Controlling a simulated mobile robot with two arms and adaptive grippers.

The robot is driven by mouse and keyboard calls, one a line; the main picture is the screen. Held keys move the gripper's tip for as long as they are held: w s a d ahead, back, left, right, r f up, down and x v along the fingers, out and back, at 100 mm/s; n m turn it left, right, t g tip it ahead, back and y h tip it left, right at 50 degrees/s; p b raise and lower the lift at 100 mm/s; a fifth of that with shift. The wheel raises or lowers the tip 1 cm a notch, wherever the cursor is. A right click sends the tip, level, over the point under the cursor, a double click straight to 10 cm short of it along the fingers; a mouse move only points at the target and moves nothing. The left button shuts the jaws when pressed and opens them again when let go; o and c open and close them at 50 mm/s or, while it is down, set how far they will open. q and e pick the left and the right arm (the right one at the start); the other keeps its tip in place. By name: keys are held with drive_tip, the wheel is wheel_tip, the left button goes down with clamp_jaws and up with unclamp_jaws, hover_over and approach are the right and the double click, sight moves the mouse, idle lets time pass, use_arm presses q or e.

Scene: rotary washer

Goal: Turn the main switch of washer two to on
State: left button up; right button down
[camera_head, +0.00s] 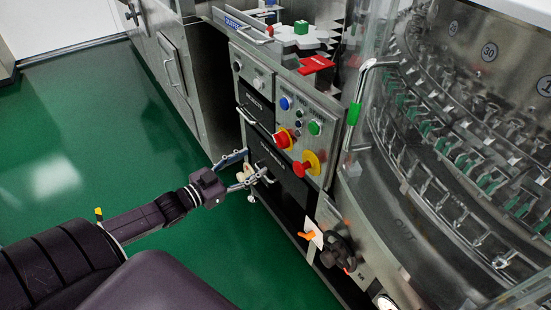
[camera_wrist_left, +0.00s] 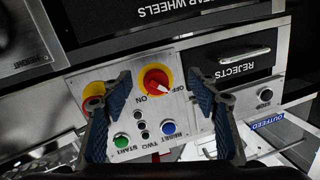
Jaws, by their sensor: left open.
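The main switch, a red knob on a yellow disc, shows in the left wrist view (camera_wrist_left: 157,82) on a steel panel (camera_wrist_left: 190,95) marked TWO, with ON and OFF beside it. Its pale mark lies toward the lettering; I cannot tell its exact setting. It also shows in the head view (camera_head: 283,138). My left gripper (camera_head: 250,178) is open and empty, in front of the machine and below left of the switch in the head view. In the left wrist view its fingers (camera_wrist_left: 160,85) frame the switch, apart from it. My right gripper is out of view.
A red emergency stop on yellow (camera_head: 307,165) sits right of the switch, partly behind a finger in the wrist view. Green (camera_head: 314,128) and blue (camera_head: 285,103) buttons share the panel. A clear washer cover with a green-gripped handle (camera_head: 354,112) stands right. Green floor is free left.

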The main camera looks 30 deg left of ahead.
sight(277, 144)
use_arm(q)
drive_tip(key=w+d+r+h+b, duration=0.1)
drive_tip(key=w+d+r+b, duration=0.1)
drive_tip(key=w, duration=0.6)
drive_tip(key=shift+d+r+m, duration=0.4)
drive_tip(key=shift+d+r, duration=0.35)
drive_tip(key=shift+d, duration=0.1)
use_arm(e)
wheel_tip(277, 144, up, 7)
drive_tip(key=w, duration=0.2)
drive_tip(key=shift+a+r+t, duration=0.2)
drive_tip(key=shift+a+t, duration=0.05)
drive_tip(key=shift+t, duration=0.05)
use_arm(q)
drive_tip(key=c, duration=1.1)
drive_tip(key=shift+c, duration=0.2)
